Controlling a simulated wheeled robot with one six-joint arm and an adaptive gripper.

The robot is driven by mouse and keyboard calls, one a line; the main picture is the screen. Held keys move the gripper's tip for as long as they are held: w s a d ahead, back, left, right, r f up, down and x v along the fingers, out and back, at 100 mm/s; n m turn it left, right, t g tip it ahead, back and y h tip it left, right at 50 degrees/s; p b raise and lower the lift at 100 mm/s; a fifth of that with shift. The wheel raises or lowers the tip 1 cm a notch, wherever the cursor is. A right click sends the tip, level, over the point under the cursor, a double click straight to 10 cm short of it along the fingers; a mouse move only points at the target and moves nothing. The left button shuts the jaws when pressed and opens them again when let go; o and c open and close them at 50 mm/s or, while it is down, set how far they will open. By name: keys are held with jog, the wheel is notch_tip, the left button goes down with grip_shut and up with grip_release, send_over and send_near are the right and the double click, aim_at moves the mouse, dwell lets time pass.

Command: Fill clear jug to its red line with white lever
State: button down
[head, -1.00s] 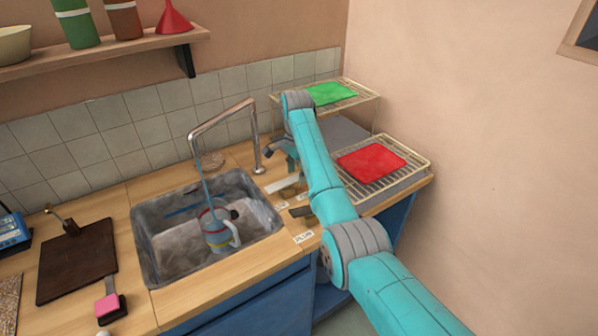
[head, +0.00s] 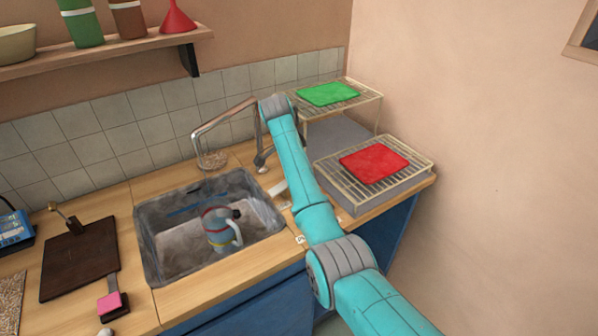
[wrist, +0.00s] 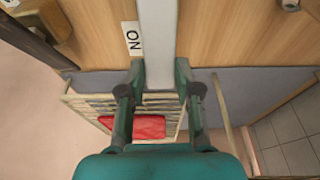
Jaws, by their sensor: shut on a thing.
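The clear jug (head: 217,232) stands in the grey sink basin (head: 150,245) under the spout. It has a red band near its top, a yellow band low down and a handle on the right. Its water level is too small to tell. The tap (head: 225,123) shows no stream now. The white lever (wrist: 158,40) runs up between the fingers of my gripper (wrist: 158,88), which is shut on it. In the head view, part of the white lever (head: 278,194) shows left of my arm; my fingertips there are not clear.
A label (wrist: 133,39) lies beside the lever. A wire rack with a red cloth (head: 374,162) and another with a green cloth (head: 328,94) stand to the right. A dark board (head: 78,262) lies left of the sink.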

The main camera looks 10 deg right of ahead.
jog(key=shift+a+r+h, duration=0.1)
jog(key=shift+h, duration=0.2)
jog(key=c, duration=0.8)
grip_release()
jog(key=v, duration=0.7)
jog(key=shift+a+r, duration=0.1)
jog(key=shift+r, duration=0.1)
jog(key=shift+s, duration=0.15)
